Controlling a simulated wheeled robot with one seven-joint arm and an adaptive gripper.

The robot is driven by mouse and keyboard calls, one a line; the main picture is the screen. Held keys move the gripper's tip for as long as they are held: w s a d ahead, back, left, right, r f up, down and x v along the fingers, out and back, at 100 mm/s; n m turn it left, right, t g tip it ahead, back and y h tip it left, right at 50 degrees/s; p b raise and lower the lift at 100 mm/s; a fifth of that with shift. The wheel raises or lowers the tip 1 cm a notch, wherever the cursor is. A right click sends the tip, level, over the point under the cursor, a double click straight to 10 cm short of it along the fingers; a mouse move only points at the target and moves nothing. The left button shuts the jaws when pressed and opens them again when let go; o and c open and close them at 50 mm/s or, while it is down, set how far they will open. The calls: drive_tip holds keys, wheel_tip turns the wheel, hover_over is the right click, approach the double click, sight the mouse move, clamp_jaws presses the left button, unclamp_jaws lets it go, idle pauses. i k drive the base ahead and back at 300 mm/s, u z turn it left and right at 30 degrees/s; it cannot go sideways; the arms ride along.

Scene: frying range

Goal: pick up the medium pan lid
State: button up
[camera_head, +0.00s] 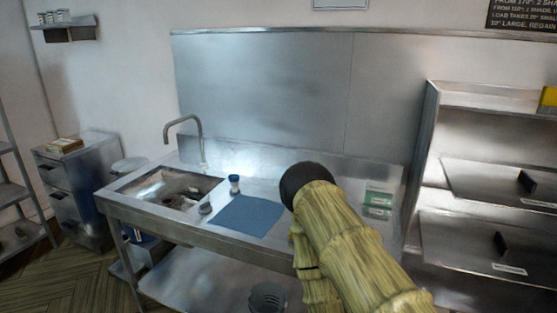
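I cannot pick out a medium pan lid for certain. On the right rack, two flat metal panels carry black handles: an upper panel (480,178) and a lower panel (455,240). Each has a white label too small to read, and I cannot tell whether they are lids or drawer fronts. My own arm, yellow and bamboo-textured with a black rounded joint, rises in front of the counter and hides part of it. My gripper's fingers do not show.
A steel counter (330,165) holds a sink (165,190), a blue mat (245,216), a small blue-and-white jar (235,184) and green-and-white packs (378,200). A dark round slotted thing (267,297) shows at the bottom edge. Wooden floor (60,285) is free at lower left.

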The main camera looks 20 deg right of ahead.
sight(507, 253)
drive_tip(key=z, duration=0.95)
drive_tip(key=i, duration=1)
drive_tip(key=z, duration=0.8)
